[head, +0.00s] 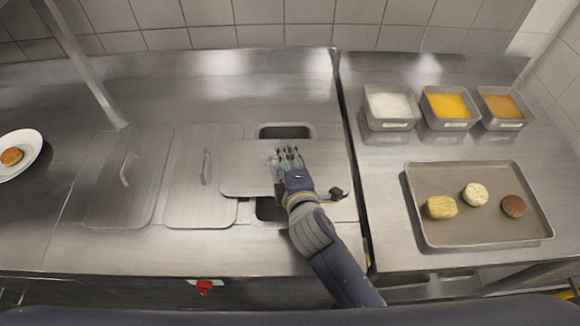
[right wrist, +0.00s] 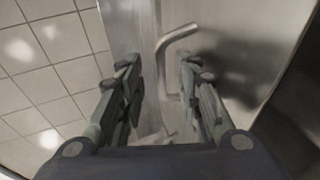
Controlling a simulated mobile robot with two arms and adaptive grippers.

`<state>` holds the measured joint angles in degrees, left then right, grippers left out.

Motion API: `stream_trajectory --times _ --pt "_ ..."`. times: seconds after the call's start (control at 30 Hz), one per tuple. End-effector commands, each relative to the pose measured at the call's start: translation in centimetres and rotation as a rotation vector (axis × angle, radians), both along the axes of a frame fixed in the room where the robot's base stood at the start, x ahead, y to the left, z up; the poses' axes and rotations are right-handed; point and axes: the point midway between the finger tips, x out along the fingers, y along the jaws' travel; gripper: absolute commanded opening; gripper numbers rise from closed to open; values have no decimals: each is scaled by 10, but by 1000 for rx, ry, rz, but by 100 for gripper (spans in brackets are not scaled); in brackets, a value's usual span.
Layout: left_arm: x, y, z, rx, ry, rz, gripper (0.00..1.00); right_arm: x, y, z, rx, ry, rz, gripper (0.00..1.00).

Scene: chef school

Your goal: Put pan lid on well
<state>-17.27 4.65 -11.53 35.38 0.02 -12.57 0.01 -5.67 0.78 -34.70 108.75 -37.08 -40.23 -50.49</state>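A flat metal pan lid (head: 242,165) lies crosswise over the well (head: 285,132). The dark well opening shows above and below the lid, so the lid covers only its middle. My right gripper (head: 288,154) is over the lid in the head view, and its hand hides the lid's handle there. In the right wrist view the bent bar handle (right wrist: 178,42) shows between the two spread fingers of my right gripper (right wrist: 158,68), with gaps beside it. It does not look clamped. My left gripper is not in view.
Two lidded wells (head: 145,200) (head: 190,212) lie to the left. A white plate (head: 35,148) with a patty is at the far left. On the right counter, a tray (head: 480,235) holds three food pieces, behind it three food containers (head: 388,126). The back counter is clear.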

Motion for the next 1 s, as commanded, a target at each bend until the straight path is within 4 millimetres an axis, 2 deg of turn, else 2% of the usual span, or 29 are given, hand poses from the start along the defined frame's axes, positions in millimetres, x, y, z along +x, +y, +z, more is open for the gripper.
stream_trajectory --times 0.17,0.4,0.6,0.73,1.0 --pt "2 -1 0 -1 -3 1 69 -24 -4 8 0 0 2 32" --pt "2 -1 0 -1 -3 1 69 -72 -14 26 2 0 2 32" --pt "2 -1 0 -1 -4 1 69 -99 -19 37 2 -1 1 32" --pt "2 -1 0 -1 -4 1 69 -106 -21 40 1 -3 1 32" --pt "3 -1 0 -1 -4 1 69 -108 -21 41 1 -3 1 32"
